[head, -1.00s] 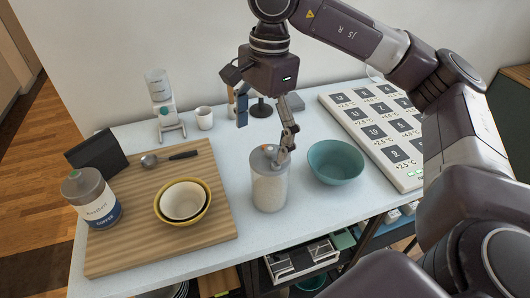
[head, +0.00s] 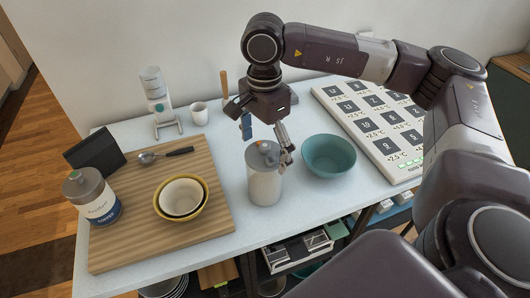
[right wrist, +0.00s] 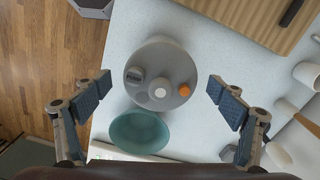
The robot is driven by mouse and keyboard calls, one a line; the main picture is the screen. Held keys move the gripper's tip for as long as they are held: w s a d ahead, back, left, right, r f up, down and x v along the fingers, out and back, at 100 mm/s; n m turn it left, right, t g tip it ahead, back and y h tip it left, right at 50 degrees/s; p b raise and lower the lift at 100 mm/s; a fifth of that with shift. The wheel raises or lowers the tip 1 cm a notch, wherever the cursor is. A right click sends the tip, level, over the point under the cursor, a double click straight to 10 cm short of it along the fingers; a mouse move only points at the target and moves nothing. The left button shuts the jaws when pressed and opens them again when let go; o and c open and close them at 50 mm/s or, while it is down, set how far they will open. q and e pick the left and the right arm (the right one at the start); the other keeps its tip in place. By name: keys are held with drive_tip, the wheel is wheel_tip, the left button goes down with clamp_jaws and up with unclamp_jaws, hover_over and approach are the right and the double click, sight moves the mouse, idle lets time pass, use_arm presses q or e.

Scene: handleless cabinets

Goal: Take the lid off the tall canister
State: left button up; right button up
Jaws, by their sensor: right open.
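The tall canister (head: 264,187), pale-bodied with a grey lid (head: 262,153), stands upright near the front middle of the counter. The lid is on it; in the right wrist view the round lid (right wrist: 160,75) shows an orange dot and a pale knob-like disc. My right gripper (head: 266,143) is open above the canister and points down. In the wrist view its fingers (right wrist: 157,88) lie on either side of the lid, with gaps on both sides. In the head view one fingertip overlaps the lid's right edge; contact cannot be told. My left gripper is not in view.
A teal bowl (head: 329,156) stands close right of the canister. A wooden board (head: 150,243) at left carries a labelled coffee canister (head: 92,198), nested bowls (head: 182,197) and a spoon (head: 165,154). A white cup (head: 199,113) is behind. A button panel (head: 372,128) lies at right.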

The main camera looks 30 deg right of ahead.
drive_tip(key=c, duration=1.2)
drive_tip(key=shift+c, duration=0.2)
drive_tip(key=shift+w+r, duration=0.1)
drive_tip(key=shift+r, duration=0.05)
